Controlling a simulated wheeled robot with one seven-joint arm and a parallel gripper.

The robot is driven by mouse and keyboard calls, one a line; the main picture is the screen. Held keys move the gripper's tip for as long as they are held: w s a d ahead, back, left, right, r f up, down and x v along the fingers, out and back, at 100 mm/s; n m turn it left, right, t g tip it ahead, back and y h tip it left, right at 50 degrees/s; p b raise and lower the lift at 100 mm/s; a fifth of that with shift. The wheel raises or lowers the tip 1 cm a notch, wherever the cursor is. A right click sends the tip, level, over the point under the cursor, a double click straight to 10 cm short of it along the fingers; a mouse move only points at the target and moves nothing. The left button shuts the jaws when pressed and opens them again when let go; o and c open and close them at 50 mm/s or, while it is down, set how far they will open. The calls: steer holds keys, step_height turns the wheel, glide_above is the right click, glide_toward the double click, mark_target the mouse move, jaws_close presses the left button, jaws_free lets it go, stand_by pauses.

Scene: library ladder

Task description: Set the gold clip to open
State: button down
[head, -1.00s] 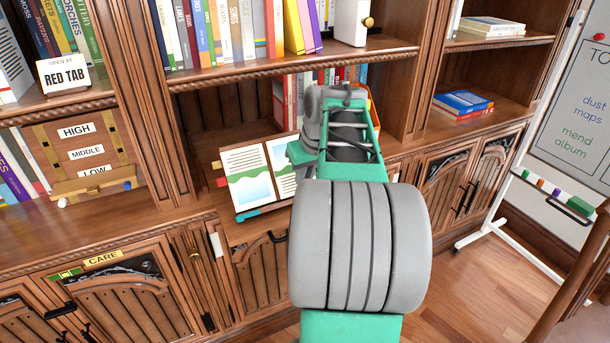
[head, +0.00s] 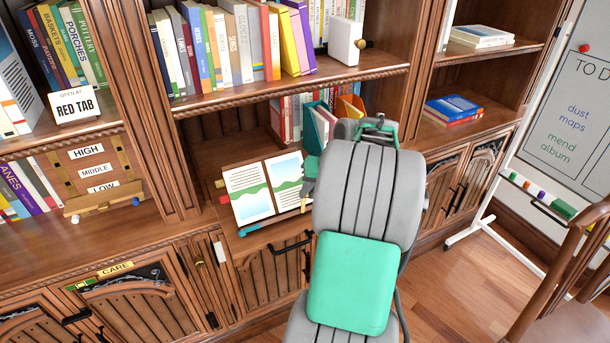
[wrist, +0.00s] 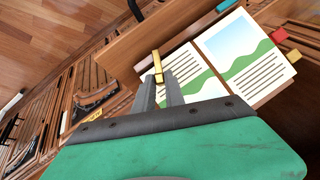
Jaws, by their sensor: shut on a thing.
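The gold clip (wrist: 157,64) is a narrow gold bar at the lower edge of an open album (wrist: 207,75) in the wrist view. My gripper (wrist: 158,82) has its two grey fingers close together on the near end of the clip and is shut on it. In the head view the open album (head: 262,188) lies tilted on a stand in the bookcase niche, with green and blue pictures on its pages. My arm hides the clip and most of the gripper there.
Red and yellow tabs (head: 222,191) stick out at the album's left side. Book shelves (head: 290,85) rise above it, and cabinet doors (head: 265,270) lie below. Colourful file holders (head: 318,125) stand behind my arm.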

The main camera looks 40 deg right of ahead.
steer(key=m+p, duration=0.1)
steer(key=p, duration=0.1)
steer(key=s+d+m+t+y+p, duration=0.1)
steer(key=p, duration=0.1)
steer(key=m+p, duration=0.1)
steer(key=p, duration=0.1)
steer(key=shift+s+d+f+m+t+y, duration=0.2)
steer(key=shift+d+f+m+t+y, duration=0.1)
steer(key=shift+d+y, duration=0.1)
steer(key=m+t+p, duration=0.1)
steer(key=s+f+m+y+p, duration=0.1)
steer(key=m, duration=0.1)
steer(key=shift+d+f+t+p, duration=0.3)
steer(key=shift+t+p, duration=0.05)
steer(key=shift+t, duration=0.05)
steer(key=m, duration=0.1)
steer(key=s+f+m+t, duration=0.1)
steer(key=shift+d+f+m+t, duration=0.15)
steer(key=shift+f+m+t, duration=0.15)
steer(key=shift+m, duration=0.1)
steer(key=shift+s+f+m+t, duration=0.35)
steer(key=shift+m+t, duration=0.15)
steer(key=shift+m, duration=0.3)
steer(key=c, duration=1.4)
jaws_free()
